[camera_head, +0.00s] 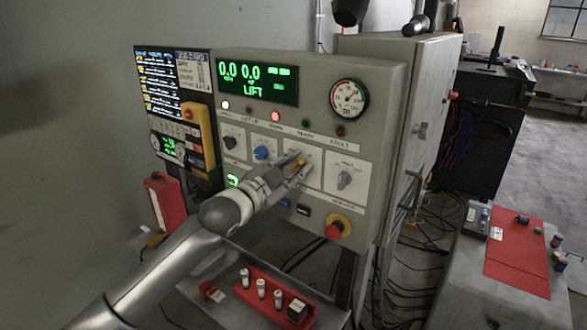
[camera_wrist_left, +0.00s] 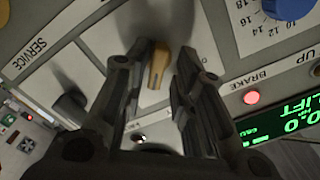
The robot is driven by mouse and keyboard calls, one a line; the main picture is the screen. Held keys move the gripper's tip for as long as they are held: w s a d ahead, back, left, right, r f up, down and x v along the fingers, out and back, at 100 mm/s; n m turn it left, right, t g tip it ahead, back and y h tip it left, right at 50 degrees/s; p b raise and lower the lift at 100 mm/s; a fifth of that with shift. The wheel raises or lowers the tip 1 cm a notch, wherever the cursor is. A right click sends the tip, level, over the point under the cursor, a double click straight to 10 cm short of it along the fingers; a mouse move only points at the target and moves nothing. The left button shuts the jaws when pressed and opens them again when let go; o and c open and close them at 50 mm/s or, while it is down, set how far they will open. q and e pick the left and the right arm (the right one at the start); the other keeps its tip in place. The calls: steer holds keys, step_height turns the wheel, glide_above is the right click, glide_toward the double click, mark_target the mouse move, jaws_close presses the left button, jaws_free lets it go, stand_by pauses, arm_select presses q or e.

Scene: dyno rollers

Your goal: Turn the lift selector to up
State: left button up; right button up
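A yellow knob (camera_head: 299,162), apparently the lift selector, sits on the front of a grey control panel (camera_head: 385,110). In the left wrist view the knob (camera_wrist_left: 158,66) shows as a tan handle, slightly tilted in the picture. My left gripper (camera_head: 294,171) is at the panel in front of it. In the wrist view the fingers of this gripper (camera_wrist_left: 152,72) are apart, one on each side of the knob, with gaps visible. The gripper covers part of the knob and its label in the head view. My right gripper is not in view.
A blue knob (camera_head: 262,153) and a black knob (camera_head: 230,142) are left of the gripper; a grey knob (camera_head: 344,180) is right. A red emergency button (camera_head: 334,231) sits below. The green display (camera_head: 256,82) reads LIFT.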

arm_select(q)
steer(key=shift+d+f, duration=0.15)
steer(key=shift+d, duration=0.05)
steer(key=v, duration=1.2)
steer(key=shift+f, duration=0.1)
